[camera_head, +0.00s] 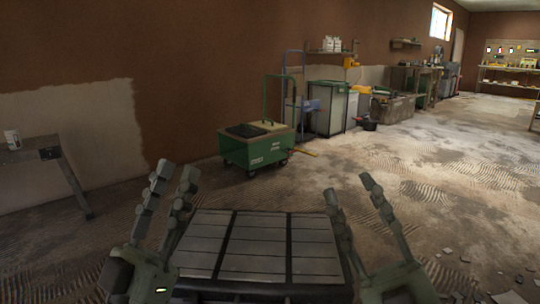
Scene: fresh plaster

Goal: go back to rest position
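My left gripper (176,172) is in the lower left of the head view, its fingers pointing up and apart, with nothing between them. My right gripper (349,185) is in the lower middle, its fingers spread wide and empty. Both grippers are held low in front of me, over the near floor, and touch no object of the place.
A green wheeled cart (256,148) stands ahead by the brown wall. A workbench (38,151) with a white cup (13,139) is at the left edge. Bins and crates (392,108) line the wall further back. The dusty floor (420,175) at the right is mostly open, with small debris near the front.

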